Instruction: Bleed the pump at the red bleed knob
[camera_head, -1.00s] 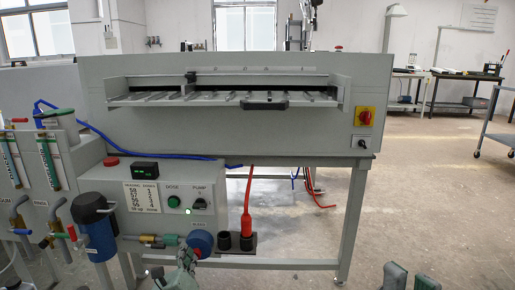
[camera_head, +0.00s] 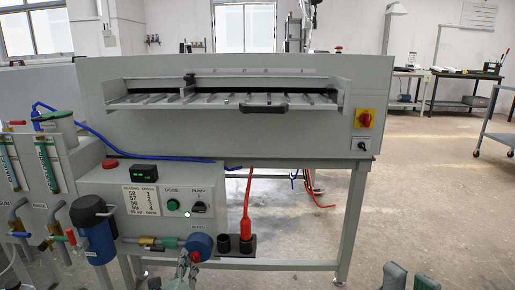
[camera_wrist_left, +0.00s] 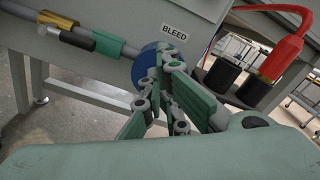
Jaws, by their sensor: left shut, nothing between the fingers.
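The BLEED label shows in the left wrist view (camera_wrist_left: 174,33), beside a round blue pump part (camera_wrist_left: 143,72). The same blue part (camera_head: 201,243) sits low on the front of the machine in the head view. Only a small reddish patch shows at its lower edge; the bleed knob is mostly hidden behind my fingers. My left gripper (camera_head: 188,261) is right at the front of the blue part, its fingers shut and empty. In the left wrist view the gripper (camera_wrist_left: 164,75) overlaps the blue part; I cannot tell whether it touches. My right gripper (camera_head: 410,277) is at the bottom right, fingers apart.
A control box (camera_head: 155,205) with a green button and pump switch is above. A red plug with cable (camera_head: 246,230) and black sockets (camera_head: 223,243) stand close right of the blue part. A blue filter (camera_head: 95,235) and pipe are left.

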